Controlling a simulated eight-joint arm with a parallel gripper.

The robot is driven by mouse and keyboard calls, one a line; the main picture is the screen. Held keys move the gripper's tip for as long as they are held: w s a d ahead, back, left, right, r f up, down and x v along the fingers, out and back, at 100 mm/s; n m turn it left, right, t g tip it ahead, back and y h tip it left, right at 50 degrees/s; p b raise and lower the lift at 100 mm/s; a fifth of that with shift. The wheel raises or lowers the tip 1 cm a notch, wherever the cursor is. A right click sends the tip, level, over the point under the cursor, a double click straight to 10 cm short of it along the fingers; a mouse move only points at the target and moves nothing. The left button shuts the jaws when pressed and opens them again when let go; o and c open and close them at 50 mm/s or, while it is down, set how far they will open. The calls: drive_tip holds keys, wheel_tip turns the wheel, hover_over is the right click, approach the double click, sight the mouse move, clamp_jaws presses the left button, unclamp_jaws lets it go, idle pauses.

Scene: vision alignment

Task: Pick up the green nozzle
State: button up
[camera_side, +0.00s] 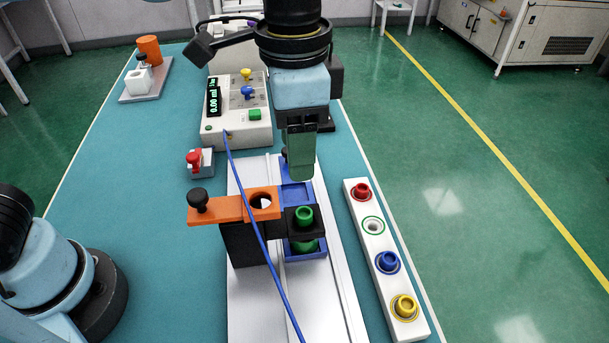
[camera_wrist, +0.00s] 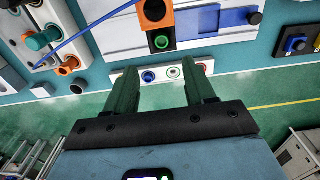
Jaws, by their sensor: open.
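The green nozzle (camera_side: 304,214) sits upright in a black holder (camera_side: 293,222) beside an orange plate (camera_side: 240,207). In the wrist view the green nozzle (camera_wrist: 161,42) shows as a ring in its black block, beyond my fingertips. My gripper (camera_side: 299,172) hangs above and behind the nozzle in the side view, apart from it. In the wrist view my gripper (camera_wrist: 161,75) has its two green fingers wide apart with nothing held between them.
A white rack (camera_side: 357,207) holds red (camera_side: 361,191), blue (camera_side: 387,262) and yellow (camera_side: 404,306) nozzles, plus an empty green-ringed hole (camera_side: 373,226). A blue cable (camera_side: 254,230) crosses the orange plate. A dispenser box (camera_side: 235,115) stands behind.

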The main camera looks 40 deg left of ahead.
hover_over(300, 216)
drive_tip(key=f, duration=0.6)
drive_tip(key=shift+s+d+f, duration=0.2)
drive_tip(key=shift+f, duration=0.15)
drive_tip(key=shift+w+a+f, duration=0.1)
drive_tip(key=shift+f, duration=1.25)
drive_tip(key=shift+w+a+f, duration=0.1)
drive_tip(key=shift+f, duration=1.2)
clamp_jaws()
